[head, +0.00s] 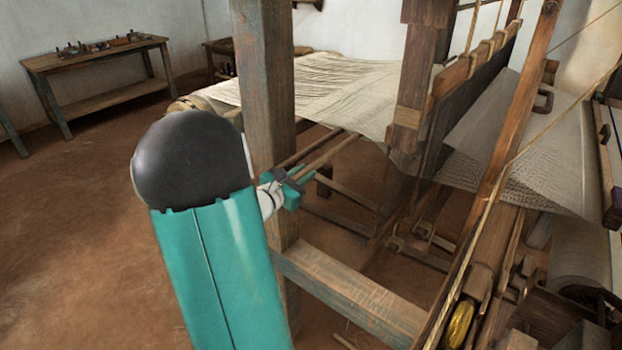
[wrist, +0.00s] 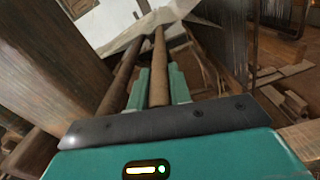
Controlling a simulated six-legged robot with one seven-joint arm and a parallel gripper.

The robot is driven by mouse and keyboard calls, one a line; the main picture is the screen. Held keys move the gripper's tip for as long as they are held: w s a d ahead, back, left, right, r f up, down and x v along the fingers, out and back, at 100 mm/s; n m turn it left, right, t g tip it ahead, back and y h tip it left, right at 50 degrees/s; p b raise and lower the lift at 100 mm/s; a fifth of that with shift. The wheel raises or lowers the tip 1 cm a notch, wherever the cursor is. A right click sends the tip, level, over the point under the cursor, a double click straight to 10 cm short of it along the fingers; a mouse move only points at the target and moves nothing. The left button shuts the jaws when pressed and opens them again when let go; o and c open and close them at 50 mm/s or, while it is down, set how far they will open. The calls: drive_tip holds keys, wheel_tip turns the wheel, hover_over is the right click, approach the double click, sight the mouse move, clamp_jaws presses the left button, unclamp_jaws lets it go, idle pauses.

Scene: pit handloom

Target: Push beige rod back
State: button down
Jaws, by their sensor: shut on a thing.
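The beige rod (wrist: 158,63) runs away from me between my fingers in the wrist view. My gripper (wrist: 159,72) is shut on it, one teal finger on each side. In the head view, the rod (head: 331,153) runs from my gripper (head: 298,178) back into the loom, under the pale cloth. A darker brown rod (wrist: 121,72) lies beside it on the left in the wrist view, outside my fingers. The rod's near end is hidden behind my gripper body, and its far end is not clear.
A thick wooden post (head: 265,90) stands right beside my gripper, with a low crossbeam (head: 350,295) below. Pale cloth (head: 345,85) stretches above the rods. A hanging loom frame (head: 470,90) is to the right. A bench (head: 95,55) stands far left; the floor between is clear.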

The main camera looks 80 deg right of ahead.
drive_tip(key=shift+w+d+r, duration=0.15)
drive_tip(key=shift+w+d, duration=0.2)
drive_tip(key=shift+w, duration=0.5)
drive_tip(key=c, duration=1.3)
unclamp_jaws()
